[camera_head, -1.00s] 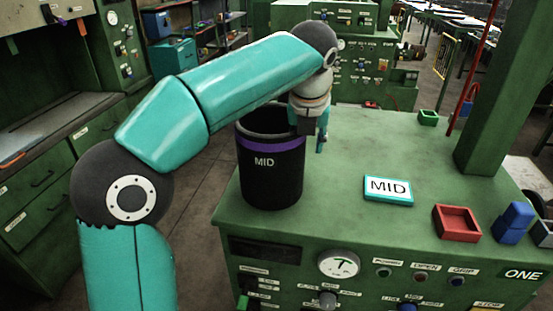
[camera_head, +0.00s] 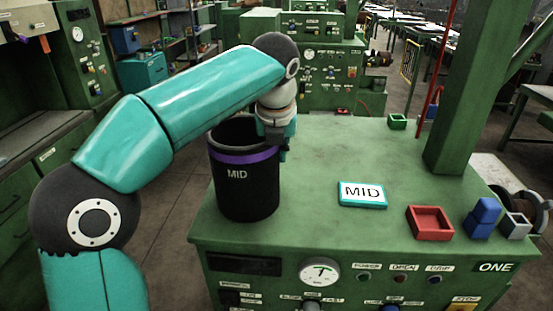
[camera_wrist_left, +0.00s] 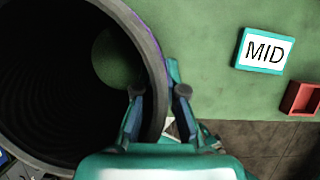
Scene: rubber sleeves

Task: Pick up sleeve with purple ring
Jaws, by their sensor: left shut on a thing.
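The sleeve (camera_head: 245,190) is a black open cylinder with a purple ring near its top and the word MID on its side. It stands upright at the left of the green machine top. My left gripper (camera_head: 282,150) is at the right part of its rim. In the left wrist view the sleeve (camera_wrist_left: 155,65) shows its hollow inside, and the two fingers of my left gripper (camera_wrist_left: 158,100) straddle its wall, one inside and one outside. They are shut on that wall. My right gripper is in neither view.
A teal-edged MID plate (camera_head: 362,194) lies right of the sleeve. The middle of the top is clear.

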